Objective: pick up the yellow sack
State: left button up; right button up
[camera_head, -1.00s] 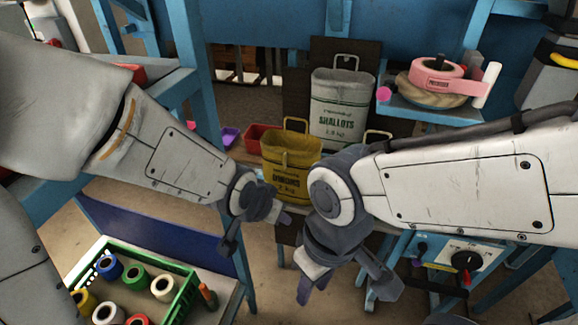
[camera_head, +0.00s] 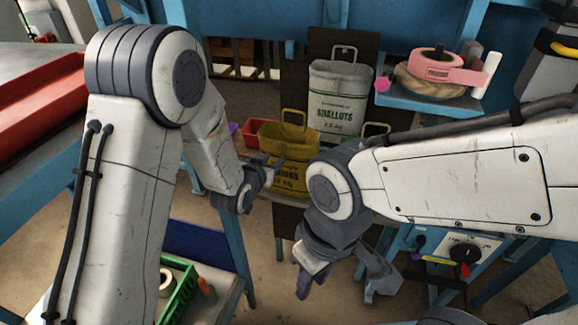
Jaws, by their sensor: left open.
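The yellow sack (camera_head: 288,138) with a top handle stands in the middle, in front of a white sack marked SHALLOTS (camera_head: 340,98). My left gripper (camera_head: 262,178) is open at the yellow sack's lower left and covers part of its printed front. I cannot tell whether the fingers touch the sack. My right gripper (camera_head: 337,284) hangs below and right of the sack, its fingers spread apart with nothing between them. My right wrist hides the sack's lower right side.
A red bin (camera_head: 251,132) sits left of the yellow sack. A blue shelf with pink tape (camera_head: 436,66) is at upper right. A green crate (camera_head: 178,294) is at lower left, and a red tray (camera_head: 40,95) is at far left. A control panel is at lower right.

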aim_at(281, 154)
pick_arm(q)
jog(key=p+x, duration=0.2)
jog(key=x, duration=0.2)
jog(key=shift+w+d+f, duration=0.2)
jog(key=shift+d, duration=0.05)
jog(key=shift+w+d+f, duration=0.1)
jog(key=shift+w+f, duration=0.1)
jog(key=shift+w, duration=0.1)
grip_shut()
dwell(1.1)
